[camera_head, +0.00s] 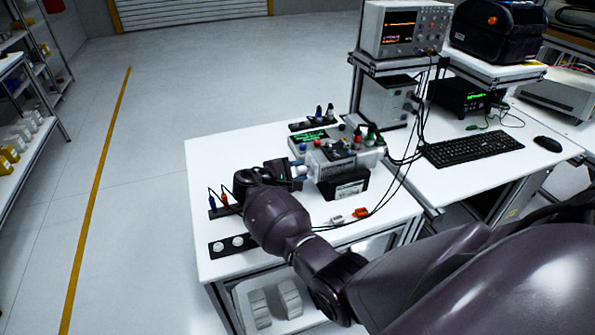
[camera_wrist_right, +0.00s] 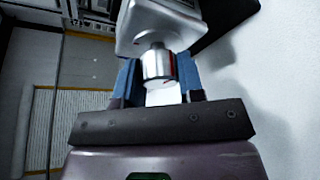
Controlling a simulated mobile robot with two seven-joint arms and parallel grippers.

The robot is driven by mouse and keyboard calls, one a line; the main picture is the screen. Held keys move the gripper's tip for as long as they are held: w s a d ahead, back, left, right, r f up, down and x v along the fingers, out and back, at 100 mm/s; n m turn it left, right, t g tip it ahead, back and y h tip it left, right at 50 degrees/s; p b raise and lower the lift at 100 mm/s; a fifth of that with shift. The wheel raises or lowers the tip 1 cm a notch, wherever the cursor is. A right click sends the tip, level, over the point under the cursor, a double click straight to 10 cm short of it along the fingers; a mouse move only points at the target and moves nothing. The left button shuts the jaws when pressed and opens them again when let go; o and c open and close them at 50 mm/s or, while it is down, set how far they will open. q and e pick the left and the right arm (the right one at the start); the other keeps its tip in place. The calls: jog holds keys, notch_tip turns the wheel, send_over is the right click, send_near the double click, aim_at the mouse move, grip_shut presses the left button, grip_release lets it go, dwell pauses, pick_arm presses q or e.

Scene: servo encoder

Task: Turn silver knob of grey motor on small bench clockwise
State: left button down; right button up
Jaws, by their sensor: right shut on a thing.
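The grey motor (camera_head: 328,161) stands on a black block on the small white bench (camera_head: 225,150). In the right wrist view the motor's pale housing (camera_wrist_right: 165,22) fills the top middle. The silver knob (camera_wrist_right: 157,64) sticks out from it toward my wrist and has a red mark on its right side. My right gripper (camera_wrist_right: 158,82) has its blue fingers on both sides of the knob and is shut on it. In the head view my right gripper (camera_head: 298,170) reaches the motor's left end, and the knob is mostly hidden there. My left gripper is not in view.
A box with a green display and coloured terminals (camera_head: 315,137) stands just behind the motor. White and orange connectors (camera_head: 360,212) lie in front. Black cables hang between this bench and the desk with the oscilloscope (camera_head: 403,28). The bench's far left is clear.

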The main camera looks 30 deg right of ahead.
jog(key=shift+r+p, duration=0.15)
jog(key=shift+p, duration=0.3)
jog(key=shift+n+g+p, duration=0.3)
jog(key=shift+n+p, duration=0.3)
jog(key=shift+p, duration=0.3)
jog(key=shift+y, duration=0.3)
jog(key=o, duration=0.9)
pick_arm(q)
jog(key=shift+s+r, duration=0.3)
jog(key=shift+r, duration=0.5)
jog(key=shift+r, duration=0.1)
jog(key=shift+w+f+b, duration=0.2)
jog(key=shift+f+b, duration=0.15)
jog(key=shift+b, duration=0.2)
pick_arm(e)
jog(key=v, duration=1)
jog(key=shift+a, duration=0.4)
